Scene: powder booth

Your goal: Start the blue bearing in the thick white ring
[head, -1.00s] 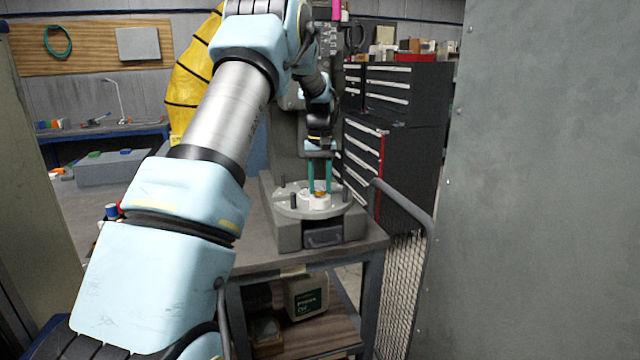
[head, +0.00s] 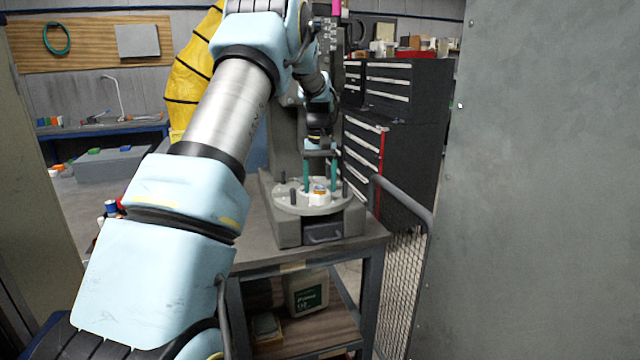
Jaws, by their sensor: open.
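The thick white ring (head: 320,199) sits on the round grey plate of the press-like stand. A small round part with a bluish top and an orange tint, apparently the blue bearing (head: 320,189), is at the top of the ring. It is too small to tell whether it is level or how far in it sits. My gripper (head: 320,190) points down over the ring with its two teal fingers apart, one on each side of the bearing. A gap shows between the fingers and the bearing.
Dark pegs (head: 293,197) stand on the round plate (head: 290,208) around the ring. The stand is on a grey workbench (head: 350,250). A curved rail with mesh (head: 405,270) is at right, beside a large grey panel (head: 550,180). Black drawer cabinets (head: 400,150) stand behind.

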